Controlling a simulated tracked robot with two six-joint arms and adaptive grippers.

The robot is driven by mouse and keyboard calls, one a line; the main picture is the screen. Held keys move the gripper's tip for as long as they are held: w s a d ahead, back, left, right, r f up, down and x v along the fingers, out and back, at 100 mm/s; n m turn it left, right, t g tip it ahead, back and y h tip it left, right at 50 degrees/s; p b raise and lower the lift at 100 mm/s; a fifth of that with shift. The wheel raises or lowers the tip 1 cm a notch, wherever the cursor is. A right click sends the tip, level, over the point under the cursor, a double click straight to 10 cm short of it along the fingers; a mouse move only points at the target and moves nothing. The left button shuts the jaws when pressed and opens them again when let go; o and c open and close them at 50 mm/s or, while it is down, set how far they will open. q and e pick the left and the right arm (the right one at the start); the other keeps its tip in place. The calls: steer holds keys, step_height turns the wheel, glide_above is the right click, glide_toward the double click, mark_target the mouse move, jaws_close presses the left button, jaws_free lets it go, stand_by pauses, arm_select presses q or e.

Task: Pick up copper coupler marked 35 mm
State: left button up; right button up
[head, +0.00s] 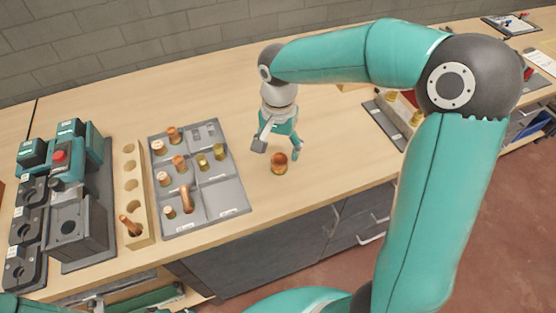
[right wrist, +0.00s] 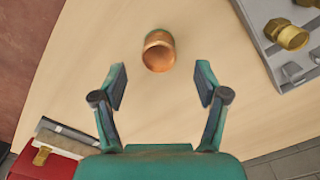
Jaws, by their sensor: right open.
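A short copper coupler (head: 279,163) stands alone on the bare wooden bench, right of the grey sorting tray. Its size marking cannot be read. My right gripper (head: 278,150) is open around or just above it, with a finger to each side. In the right wrist view the coupler (right wrist: 158,50) shows its open end, centred just beyond the spread fingertips (right wrist: 161,85), with clear gaps on both sides. Nothing is between the pads. Teal and grey parts at the lower left edge of the head view seem to be my left arm; its jaw state is unclear.
The grey tray (head: 230,194) holds several copper and brass fittings in compartments. Another tray (head: 381,124) with brass fittings lies to the right. The bench around the coupler is clear.

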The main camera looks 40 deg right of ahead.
mark_target(279, 158)
steer(key=shift+d+f+p, duration=0.1)
steer(key=shift+f+p, duration=0.25)
steer(key=shift+f, duration=1.95)
steer(key=c, duration=1.2)
steer(key=shift+c, duration=0.2)
steer(key=shift+r, duration=0.15)
